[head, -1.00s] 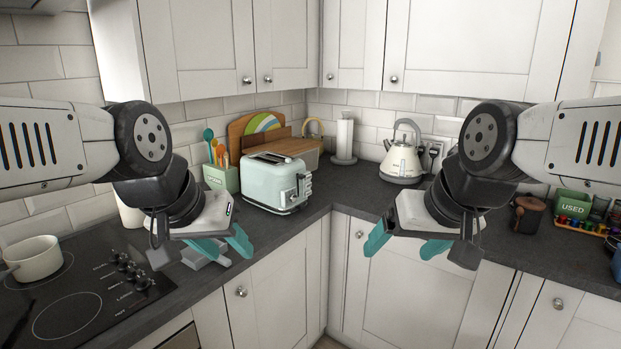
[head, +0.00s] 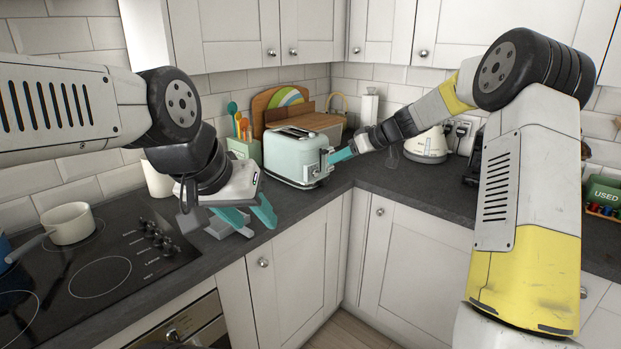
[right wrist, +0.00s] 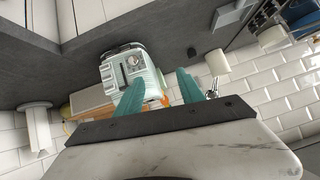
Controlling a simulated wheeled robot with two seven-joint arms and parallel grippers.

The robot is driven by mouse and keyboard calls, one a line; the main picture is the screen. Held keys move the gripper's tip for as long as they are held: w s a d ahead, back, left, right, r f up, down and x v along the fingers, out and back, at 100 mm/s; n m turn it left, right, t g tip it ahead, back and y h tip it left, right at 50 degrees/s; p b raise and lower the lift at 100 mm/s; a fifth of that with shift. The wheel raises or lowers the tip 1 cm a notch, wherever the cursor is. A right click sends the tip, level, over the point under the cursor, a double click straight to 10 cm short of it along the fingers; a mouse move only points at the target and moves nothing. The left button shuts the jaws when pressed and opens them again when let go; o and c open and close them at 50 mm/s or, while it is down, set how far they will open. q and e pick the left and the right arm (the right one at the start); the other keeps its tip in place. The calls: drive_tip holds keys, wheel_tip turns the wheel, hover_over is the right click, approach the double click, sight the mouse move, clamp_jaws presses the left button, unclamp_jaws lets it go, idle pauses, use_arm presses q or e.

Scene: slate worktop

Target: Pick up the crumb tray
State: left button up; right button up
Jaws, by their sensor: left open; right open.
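A mint-green toaster (head: 290,156) stands in the worktop corner, and its control end with a knob faces right. It also shows in the right wrist view (right wrist: 119,72), ahead of the fingers. I cannot make out a separate crumb tray in either view. My right gripper (head: 342,155) has its teal fingertips close to the toaster's control end; I cannot tell whether they touch it. In the right wrist view my right gripper (right wrist: 158,82) is open, with nothing held between its fingers. My left gripper (head: 252,217) is open and empty over the counter's front edge, left of the toaster.
A utensil pot (head: 243,148) and a wooden bread bin (head: 316,122) stand by the toaster. A kettle (head: 428,146) is right of my right gripper. The hob (head: 105,265) with a white pan (head: 70,224) is at the left.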

drive_tip(key=w+f+t+y, duration=0.1)
drive_tip(key=w+f, duration=0.6)
drive_tip(key=t, duration=0.2)
approach(325, 182)
drive_tip(key=w, duration=0.2)
drive_tip(key=shift+n+y, duration=0.4)
drive_tip(key=x, duration=0.5)
drive_tip(key=s+x, duration=0.1)
drive_tip(key=x, duration=0.1)
drive_tip(key=shift+w+a+f, duration=0.15)
drive_tip(key=shift+a+f, duration=0.25)
drive_tip(key=shift+f, duration=0.05)
clamp_jaws()
